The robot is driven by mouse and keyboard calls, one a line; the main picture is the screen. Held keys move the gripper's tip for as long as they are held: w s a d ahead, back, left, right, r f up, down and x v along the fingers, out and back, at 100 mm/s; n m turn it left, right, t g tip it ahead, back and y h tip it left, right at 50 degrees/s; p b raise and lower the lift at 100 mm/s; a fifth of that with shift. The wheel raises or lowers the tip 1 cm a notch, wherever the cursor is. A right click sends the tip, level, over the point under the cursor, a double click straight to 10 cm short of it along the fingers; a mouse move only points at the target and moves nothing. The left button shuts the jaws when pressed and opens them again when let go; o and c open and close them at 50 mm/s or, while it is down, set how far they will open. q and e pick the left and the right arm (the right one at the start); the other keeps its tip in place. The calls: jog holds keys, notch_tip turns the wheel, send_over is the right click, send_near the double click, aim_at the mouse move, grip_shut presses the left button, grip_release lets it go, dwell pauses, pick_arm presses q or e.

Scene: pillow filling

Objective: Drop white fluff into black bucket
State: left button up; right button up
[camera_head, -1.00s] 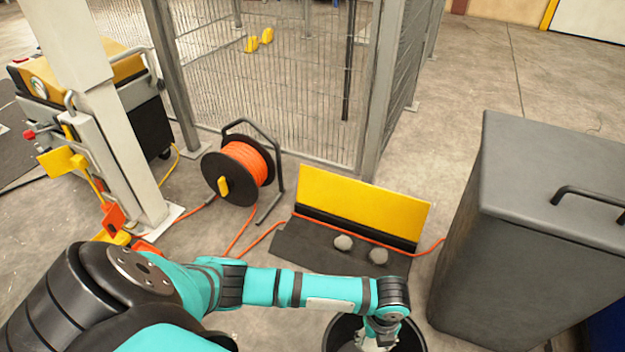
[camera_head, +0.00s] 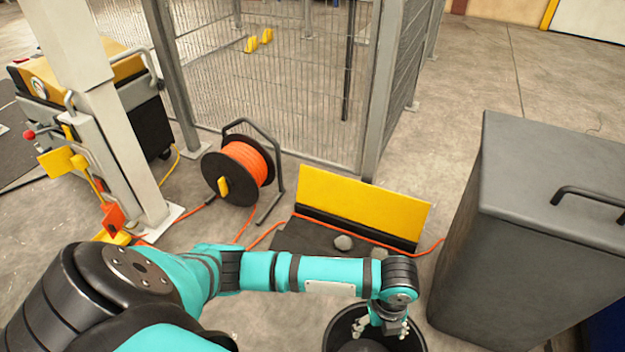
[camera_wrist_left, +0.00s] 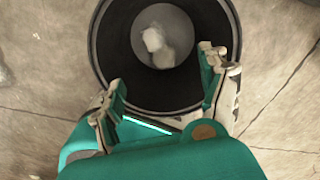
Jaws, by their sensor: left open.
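The black bucket (camera_head: 333,335) stands on the floor at the bottom of the head view, cut off by the frame edge. In the left wrist view the bucket (camera_wrist_left: 97,50) opens below my gripper. White fluff (camera_wrist_left: 154,40) lies inside it, on the paler round bottom. My left gripper (camera_head: 387,326) is over the bucket's mouth, its fingers spread with nothing between them; it also shows in the left wrist view (camera_wrist_left: 163,78). My right gripper is not in view.
Two pale rounded lumps lie on a dark mat (camera_head: 300,238): one lump (camera_head: 343,243) is clear, the other (camera_head: 379,253) partly behind my arm. A yellow panel (camera_head: 362,207), an orange cable reel (camera_head: 240,172) and a large grey bin (camera_head: 545,185) stand around.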

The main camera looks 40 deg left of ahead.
pick_arm(q)
notch_tip(320, 180, up, 5)
jog(key=shift+r, duration=0.2)
jog(key=shift+d, duration=0.1)
dwell(0.4)
